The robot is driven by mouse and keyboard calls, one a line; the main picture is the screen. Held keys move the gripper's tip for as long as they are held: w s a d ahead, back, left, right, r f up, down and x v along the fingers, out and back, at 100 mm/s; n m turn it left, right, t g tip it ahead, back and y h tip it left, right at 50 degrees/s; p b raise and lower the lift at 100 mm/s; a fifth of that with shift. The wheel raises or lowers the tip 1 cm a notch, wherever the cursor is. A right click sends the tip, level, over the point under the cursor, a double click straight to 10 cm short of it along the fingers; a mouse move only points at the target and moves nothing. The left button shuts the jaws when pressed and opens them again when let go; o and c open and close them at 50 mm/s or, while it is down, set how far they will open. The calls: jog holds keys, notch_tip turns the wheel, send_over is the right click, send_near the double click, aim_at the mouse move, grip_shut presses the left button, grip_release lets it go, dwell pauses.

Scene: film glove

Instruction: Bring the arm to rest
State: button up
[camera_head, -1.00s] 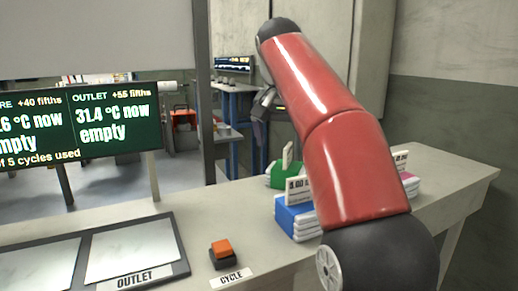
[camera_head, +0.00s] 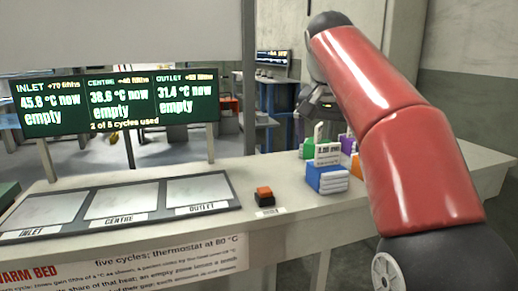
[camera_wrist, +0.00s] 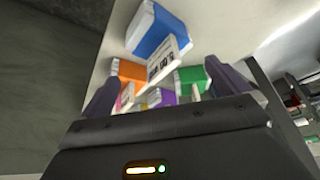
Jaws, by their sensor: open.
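My red arm (camera_head: 400,130) reaches up and away on the right side of the head view. My gripper (camera_head: 318,106) shows small and dark at its far end, above and behind the bench in the picture, partly hidden by the arm. In the wrist view my gripper (camera_wrist: 164,88) has its two dark fingers spread wide, with nothing held between them. Beyond the fingers are a blue stack (camera_wrist: 158,32), an orange stack (camera_wrist: 128,70), a green stack (camera_wrist: 190,78) and a purple stack (camera_wrist: 168,97), apart from the gripper.
The bench holds a bed of three bare panes (camera_head: 120,203) labelled inlet, centre and outlet. An orange button (camera_head: 264,193) sits right of it. A green display (camera_head: 118,100) reads empty for all three. The blue stack (camera_head: 327,178) with a tag stands near the arm.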

jog(key=shift+s+d+f, duration=0.15)
jog(key=shift+s+f, duration=0.05)
jog(key=shift+s, duration=0.5)
jog(key=s+f+n+t+y, duration=0.1)
jog(key=s+f+n, duration=0.4)
jog(key=s+f, duration=1.9)
jog(key=shift+s+d+f+y, duration=0.25)
jog(key=shift+f+y, duration=0.25)
jog(key=shift+f, duration=0.2)
